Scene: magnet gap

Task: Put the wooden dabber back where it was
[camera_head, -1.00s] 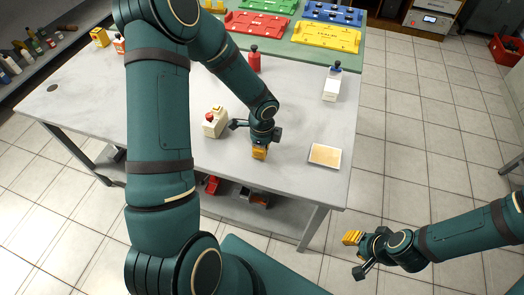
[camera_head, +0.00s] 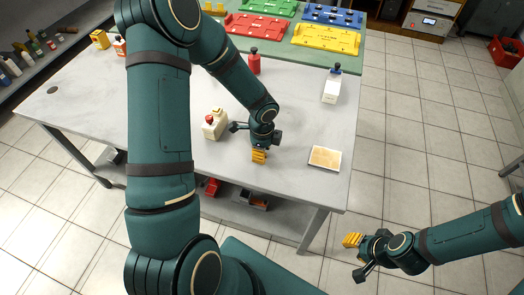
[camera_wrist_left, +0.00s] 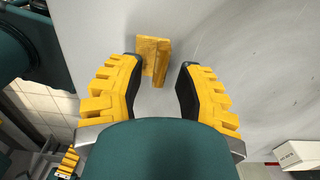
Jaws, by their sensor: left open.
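The wooden dabber (camera_wrist_left: 153,58) is a small yellow-brown block with a raised ridge. In the left wrist view it rests on the grey table top, just beyond my left fingertips and in line with the gap between them. My left gripper (camera_wrist_left: 158,82) is open and empty, with one yellow-backed finger on each side. In the head view my left gripper (camera_head: 259,156) is low over the table near its front edge, and I cannot make out the dabber there. My right gripper (camera_head: 353,241) hangs off the table at lower right, with its opening unclear.
A cream bottle with a red cap (camera_head: 214,124) stands left of my left gripper. A tan-topped flat pad (camera_head: 325,158) lies to its right. A red bottle (camera_head: 254,63) and a white bottle (camera_head: 332,88) stand farther back. Coloured trays (camera_head: 327,38) lie on a green mat.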

